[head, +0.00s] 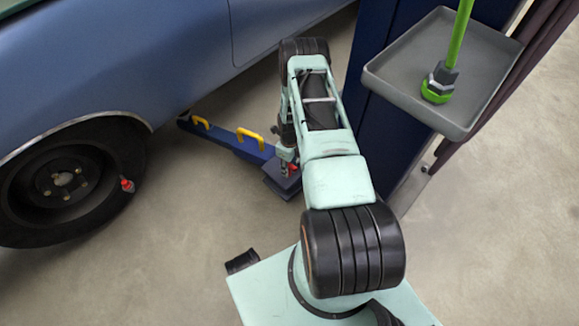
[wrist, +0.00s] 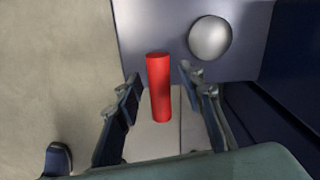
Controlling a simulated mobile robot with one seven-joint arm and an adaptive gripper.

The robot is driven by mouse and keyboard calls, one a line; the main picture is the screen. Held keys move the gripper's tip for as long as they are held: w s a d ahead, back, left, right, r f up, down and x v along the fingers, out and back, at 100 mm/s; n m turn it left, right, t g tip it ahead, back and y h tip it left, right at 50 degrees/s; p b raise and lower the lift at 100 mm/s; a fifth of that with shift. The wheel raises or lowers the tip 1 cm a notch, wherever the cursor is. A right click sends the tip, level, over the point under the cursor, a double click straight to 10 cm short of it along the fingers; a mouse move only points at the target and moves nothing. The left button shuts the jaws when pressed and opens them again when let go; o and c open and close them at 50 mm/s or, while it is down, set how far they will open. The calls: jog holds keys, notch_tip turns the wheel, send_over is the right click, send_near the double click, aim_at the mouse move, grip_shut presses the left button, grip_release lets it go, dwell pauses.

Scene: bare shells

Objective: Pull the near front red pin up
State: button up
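The red pin (wrist: 158,88) is a plain upright cylinder in the middle of the wrist view. A small red part of it shows beside my gripper at the blue lift arm's end in the head view (head: 292,168). My gripper (wrist: 161,76) is open, with one finger on each side of the pin. A gap shows between the pin and each finger, so it is not gripped. In the head view my gripper (head: 287,160) is partly hidden by my arm. The pin's lower end is hard to make out.
A grey plate with a round silver knob (wrist: 210,38) lies beside the pin. The blue lift arm (head: 225,137) carries yellow handles (head: 250,137). A blue car (head: 130,60) stands left. A blue post (head: 370,90) and grey tray (head: 400,90) with a green pole stand right.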

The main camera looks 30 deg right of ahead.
jog(key=shift+c, duration=0.6)
grip_shut()
notch_tip(320, 180, up, 4)
jog(key=shift+p, duration=1)
jog(key=shift+c, duration=0.3)
grip_release()
jog(key=shift+r, duration=0.1)
jog(key=shift+o, duration=0.9)
